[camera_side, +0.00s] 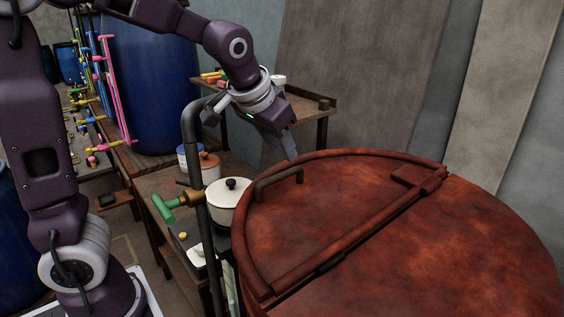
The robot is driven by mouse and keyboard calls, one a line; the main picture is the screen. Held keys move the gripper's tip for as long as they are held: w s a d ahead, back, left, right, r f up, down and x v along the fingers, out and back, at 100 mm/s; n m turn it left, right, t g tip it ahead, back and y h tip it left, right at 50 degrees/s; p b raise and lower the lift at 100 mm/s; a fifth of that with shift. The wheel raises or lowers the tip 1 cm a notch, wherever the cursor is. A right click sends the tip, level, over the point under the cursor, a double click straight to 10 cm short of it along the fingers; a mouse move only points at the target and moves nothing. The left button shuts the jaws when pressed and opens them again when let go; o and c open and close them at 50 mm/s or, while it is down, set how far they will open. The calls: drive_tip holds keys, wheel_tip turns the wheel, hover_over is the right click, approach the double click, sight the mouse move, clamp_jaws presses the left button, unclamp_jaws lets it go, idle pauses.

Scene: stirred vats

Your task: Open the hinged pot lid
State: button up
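A large rust-red vat (440,262) fills the right of the view. Its hinged half lid (320,212) lies flat and closed on the rear left half, with a hinge bar running across the middle. A dark arched handle (279,179) stands near the lid's far left edge. My gripper (291,158) points down just above and behind the handle, apparently apart from it. Its fingers overlap from this angle, so their opening is hard to make out. Nothing shows between them.
A wooden table (310,104) is behind my gripper, and a blue barrel (150,85) stands at the back left.

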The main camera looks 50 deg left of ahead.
sight(279, 175)
drive_tip(key=shift+m+g, duration=0.6)
drive_tip(key=shift+m, duration=0.1)
drive_tip(key=f, duration=0.2)
drive_tip(key=a+f, duration=0.1)
drive_tip(key=f, duration=0.1)
drive_tip(key=w+a+f, duration=0.1)
drive_tip(key=f, duration=0.2)
drive_tip(key=shift+a+f, duration=0.1)
clamp_jaws()
idle(0.5)
